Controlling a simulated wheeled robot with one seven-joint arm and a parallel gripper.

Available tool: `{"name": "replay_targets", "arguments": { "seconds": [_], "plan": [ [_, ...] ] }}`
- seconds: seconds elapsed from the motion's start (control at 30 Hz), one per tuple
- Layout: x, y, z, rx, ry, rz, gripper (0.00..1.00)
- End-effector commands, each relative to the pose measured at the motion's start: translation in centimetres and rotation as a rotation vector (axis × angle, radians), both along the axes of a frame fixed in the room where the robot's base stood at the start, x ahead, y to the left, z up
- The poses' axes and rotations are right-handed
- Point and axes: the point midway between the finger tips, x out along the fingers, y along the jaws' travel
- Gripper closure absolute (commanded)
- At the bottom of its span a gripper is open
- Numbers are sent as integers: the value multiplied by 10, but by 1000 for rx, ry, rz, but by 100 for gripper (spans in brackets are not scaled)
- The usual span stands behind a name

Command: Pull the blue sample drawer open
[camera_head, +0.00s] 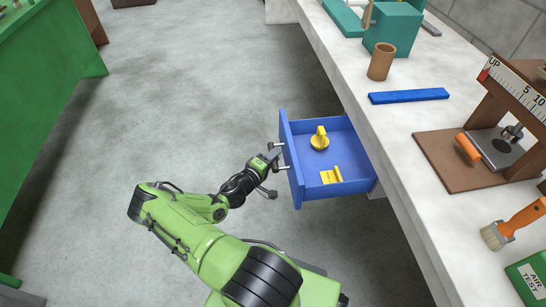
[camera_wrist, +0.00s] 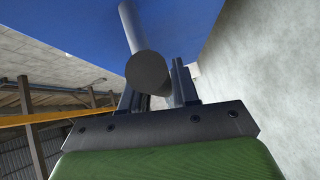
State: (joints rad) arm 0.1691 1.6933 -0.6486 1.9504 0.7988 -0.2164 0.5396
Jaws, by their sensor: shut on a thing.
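The blue sample drawer (camera_head: 296,163) stands pulled out from under the grey workbench, its inside showing in the head view. A yellow rounded piece (camera_head: 320,138) and a yellow block-like piece (camera_head: 331,175) lie in it. The metal handle (camera_head: 281,165) is on the drawer's left-facing front. My gripper (camera_head: 275,157) is at that front, shut on the handle. In the wrist view the grey handle bar (camera_wrist: 148,72) sits between the fingers of my gripper (camera_wrist: 158,92), under the blue drawer front (camera_wrist: 70,30). The exact finger contact is partly hidden.
On the workbench (camera_head: 385,130) are a blue bar (camera_head: 408,96), a brown cup (camera_head: 381,62), a teal box (camera_head: 392,25), a brown gauge stand (camera_head: 450,165) and a brush (camera_head: 510,222). A green bench (camera_head: 50,80) stands at left. The floor (camera_head: 190,90) between is clear.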

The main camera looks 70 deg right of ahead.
Motion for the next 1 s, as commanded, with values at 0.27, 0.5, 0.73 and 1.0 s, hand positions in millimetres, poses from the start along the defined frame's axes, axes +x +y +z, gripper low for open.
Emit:
{"name": "replay_targets", "arguments": {
  "seconds": [0.27,0.5,0.73,1.0],
  "plan": [
    [0,0,-1,3,-2,-1,61],
    [0,0,0,1,-1,-1,50],
    [4,14,2,3,1,2,50],
    [23,86,14,3,0,7,50]
  ]
}}
